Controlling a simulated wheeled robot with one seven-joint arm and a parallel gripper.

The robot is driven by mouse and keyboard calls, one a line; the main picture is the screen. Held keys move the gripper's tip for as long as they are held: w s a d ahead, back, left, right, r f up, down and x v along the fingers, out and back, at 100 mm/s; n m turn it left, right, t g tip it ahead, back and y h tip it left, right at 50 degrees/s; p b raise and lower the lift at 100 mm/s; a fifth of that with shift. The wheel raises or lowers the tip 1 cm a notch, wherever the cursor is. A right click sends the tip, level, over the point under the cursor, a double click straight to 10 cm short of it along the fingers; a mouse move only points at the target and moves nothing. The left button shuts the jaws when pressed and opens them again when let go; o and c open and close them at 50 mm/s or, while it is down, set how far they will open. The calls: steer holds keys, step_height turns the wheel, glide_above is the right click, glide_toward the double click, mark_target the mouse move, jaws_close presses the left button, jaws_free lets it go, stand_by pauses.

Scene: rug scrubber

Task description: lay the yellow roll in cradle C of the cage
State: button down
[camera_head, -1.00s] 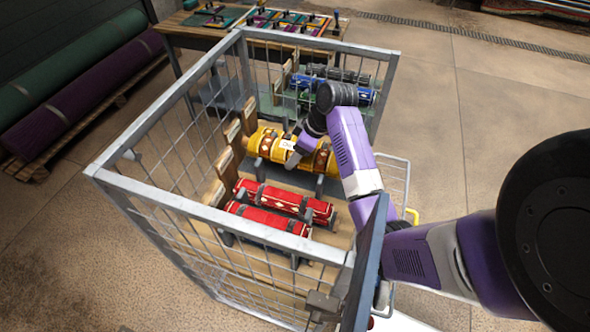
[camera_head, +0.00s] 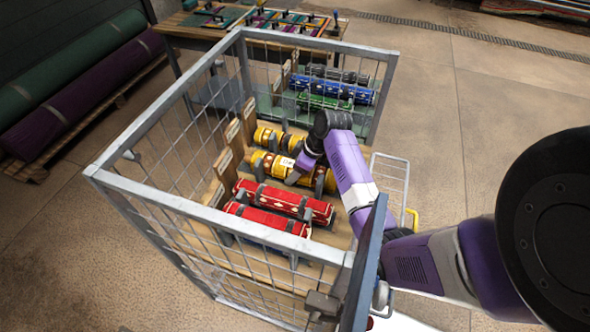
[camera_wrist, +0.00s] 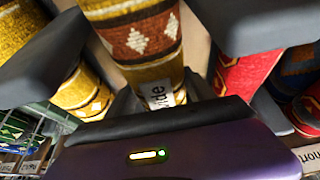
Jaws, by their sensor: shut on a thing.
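The yellow roll (camera_head: 318,179), with a brown band and white diamonds, lies across the wire cage (camera_head: 134,189) between another yellow roll (camera_head: 268,136) and the red rolls. My gripper (camera_head: 293,178) reaches in from the right and is shut on this yellow roll. The wrist view shows the held yellow roll (camera_wrist: 145,40) between the two dark fingers, with a white label partly hidden by the gripper. The roll sits low, at cradle height, but I cannot tell whether it rests in the cradle. The cradle letters on the wooden end boards (camera_head: 226,165) are too small to read.
Two red rolls (camera_head: 284,200) lie close on the near side. Blue (camera_head: 331,90), green (camera_head: 325,103) and dark rolls lie at the cage's far end. The cage rails and the open panel (camera_head: 366,262) on the right stand near my arm. A table (camera_head: 185,28) stands behind.

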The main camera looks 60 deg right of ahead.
steer(key=shift+f, duration=0.1)
steer(key=shift+c, duration=1.9)
jaws_free()
steer(key=v, duration=1.2)
